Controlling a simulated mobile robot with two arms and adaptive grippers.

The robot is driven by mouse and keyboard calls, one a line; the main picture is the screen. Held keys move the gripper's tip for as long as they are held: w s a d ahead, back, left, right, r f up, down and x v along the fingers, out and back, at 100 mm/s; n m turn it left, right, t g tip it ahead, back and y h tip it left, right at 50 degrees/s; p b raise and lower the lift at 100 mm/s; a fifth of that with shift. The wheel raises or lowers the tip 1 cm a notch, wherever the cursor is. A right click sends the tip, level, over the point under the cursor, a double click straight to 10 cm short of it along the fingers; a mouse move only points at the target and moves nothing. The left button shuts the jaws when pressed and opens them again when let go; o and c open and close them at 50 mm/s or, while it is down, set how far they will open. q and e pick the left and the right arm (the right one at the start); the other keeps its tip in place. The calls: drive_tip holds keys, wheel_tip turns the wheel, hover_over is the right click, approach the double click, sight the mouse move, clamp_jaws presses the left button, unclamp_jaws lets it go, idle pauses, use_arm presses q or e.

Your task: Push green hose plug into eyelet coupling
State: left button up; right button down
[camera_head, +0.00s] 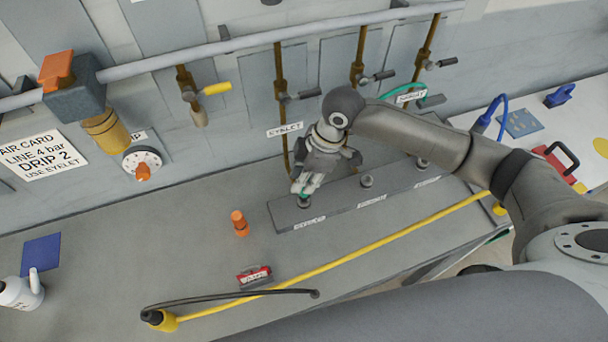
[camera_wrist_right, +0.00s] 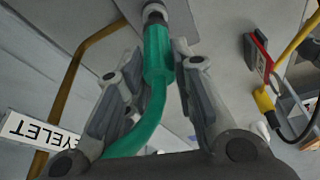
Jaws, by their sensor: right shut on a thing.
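My right gripper (camera_head: 306,181) is shut on the green hose plug (camera_wrist_right: 158,55), with the plug between its fingers (camera_wrist_right: 155,85) in the right wrist view. The green hose trails back from the plug past the gripper. In the head view only a bit of green (camera_head: 304,194) shows under the fingers, above the left end of the grey coupling bar (camera_head: 335,211). In the wrist view the plug's front end meets a metal coupling (camera_wrist_right: 154,13). I cannot tell how far in it sits. My left gripper is not in view.
Two other couplings (camera_head: 366,181) (camera_head: 422,163) stand on the bar. An orange fitting (camera_head: 239,223) stands left of it. A yellow hose (camera_head: 360,245) runs along the bench front. An EYELET label (camera_head: 285,129) is on the wall behind.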

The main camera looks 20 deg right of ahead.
drive_tip(key=shift+f, duration=1.2)
drive_tip(key=c, duration=1.1)
unclamp_jaws()
drive_tip(key=shift+c, duration=0.2)
drive_tip(key=shift+r, duration=0.1)
drive_tip(key=shift+r+p, duration=0.5)
drive_tip(key=shift+r, duration=1.9)
